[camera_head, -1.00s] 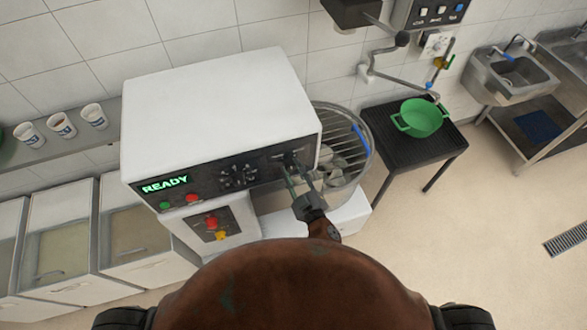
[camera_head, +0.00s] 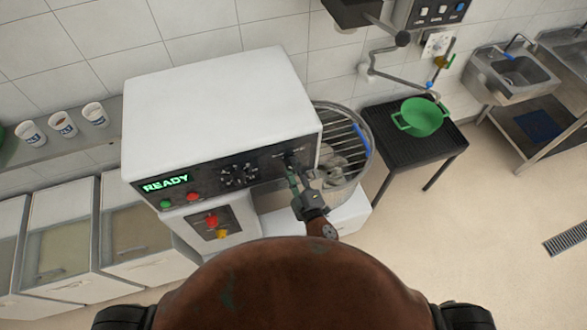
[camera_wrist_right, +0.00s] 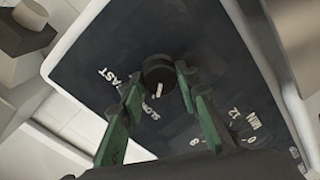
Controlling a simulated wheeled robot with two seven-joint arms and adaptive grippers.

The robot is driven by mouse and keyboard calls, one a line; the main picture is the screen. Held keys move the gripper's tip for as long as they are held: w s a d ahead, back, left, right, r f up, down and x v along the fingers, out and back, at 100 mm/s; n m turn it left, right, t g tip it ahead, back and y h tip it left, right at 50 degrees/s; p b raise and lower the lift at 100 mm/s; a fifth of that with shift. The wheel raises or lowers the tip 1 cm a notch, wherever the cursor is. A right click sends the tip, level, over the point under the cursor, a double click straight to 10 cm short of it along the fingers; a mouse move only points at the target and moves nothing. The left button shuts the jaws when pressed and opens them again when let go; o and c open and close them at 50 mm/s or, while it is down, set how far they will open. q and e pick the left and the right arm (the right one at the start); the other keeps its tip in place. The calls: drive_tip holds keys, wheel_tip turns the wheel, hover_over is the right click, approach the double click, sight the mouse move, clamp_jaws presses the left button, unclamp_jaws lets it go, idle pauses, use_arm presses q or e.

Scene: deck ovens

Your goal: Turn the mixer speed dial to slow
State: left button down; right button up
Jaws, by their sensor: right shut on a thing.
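The mixer (camera_head: 220,105) is a white box with a dark front panel and a green READY display. Its speed dial (camera_wrist_right: 158,70) is a black round knob with a white mark. In the right wrist view the words SLOW (camera_wrist_right: 151,112) and FAST (camera_wrist_right: 125,80) are printed beside it. The white mark points down the picture, roughly toward SLOW. My right gripper (camera_head: 293,172) is at the right end of the panel, its green fingers shut on the dial from both sides. In the head view the gripper hides most of the dial. My left gripper is out of view.
Another knob with a numbered MIN scale (camera_head: 239,176) sits to the left on the panel. Red and yellow buttons (camera_head: 211,221) are below. The wire-guarded bowl (camera_head: 350,150) is close to my right gripper. A green pot (camera_head: 421,118) stands on a black table.

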drive_tip(key=shift+w+a+r, duration=0.1)
drive_tip(key=shift+r, duration=0.2)
drive_tip(key=o, duration=1.2)
drive_tip(key=shift+w+f, duration=0.1)
drive_tip(key=shift+f, duration=0.1)
drive_tip(key=shift+c, duration=0.2)
drive_tip(key=f+v, duration=0.1)
drive_tip(key=v, duration=1.1)
drive_tip(key=shift+r, duration=0.45)
drive_tip(key=shift+f, duration=0.1)
